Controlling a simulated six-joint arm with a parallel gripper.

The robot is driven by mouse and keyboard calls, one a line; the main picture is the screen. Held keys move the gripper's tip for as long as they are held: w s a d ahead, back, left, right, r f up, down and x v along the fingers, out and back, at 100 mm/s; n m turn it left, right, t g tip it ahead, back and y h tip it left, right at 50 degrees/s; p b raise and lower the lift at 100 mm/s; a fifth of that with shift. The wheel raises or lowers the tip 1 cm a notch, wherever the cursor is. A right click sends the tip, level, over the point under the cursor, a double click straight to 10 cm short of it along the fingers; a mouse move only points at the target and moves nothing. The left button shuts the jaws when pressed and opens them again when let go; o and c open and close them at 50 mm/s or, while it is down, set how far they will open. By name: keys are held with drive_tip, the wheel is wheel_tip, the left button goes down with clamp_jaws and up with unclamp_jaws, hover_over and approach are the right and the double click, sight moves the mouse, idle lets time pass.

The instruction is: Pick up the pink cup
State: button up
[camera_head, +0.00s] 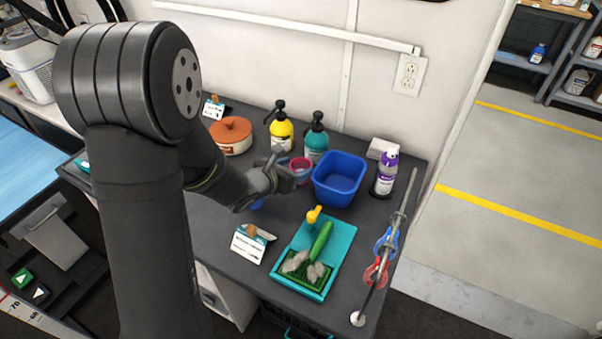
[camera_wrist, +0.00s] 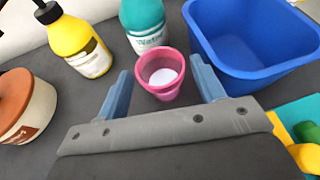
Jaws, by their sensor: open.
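The pink cup (camera_wrist: 161,74) stands upright on the dark table, with something white showing inside it. In the head view the cup (camera_head: 301,168) is partly hidden by my gripper (camera_head: 286,165). In the wrist view my gripper (camera_wrist: 163,82) is open, with one blue-grey finger on each side of the cup. The cup sits at the fingertips, with a gap showing at the left finger.
A blue tub (camera_head: 339,180) stands close right of the cup. An orange-lidded pot (camera_head: 231,135) is left. A teal tray (camera_head: 338,243) with a green brush lies in front. A purple-capped bottle (camera_head: 386,172) is right.

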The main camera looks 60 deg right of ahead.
sight(307, 162)
drive_tip(key=shift+x, duration=2.85)
drive_tip(key=shift+f, duration=0.15)
drive_tip(key=c, duration=0.8)
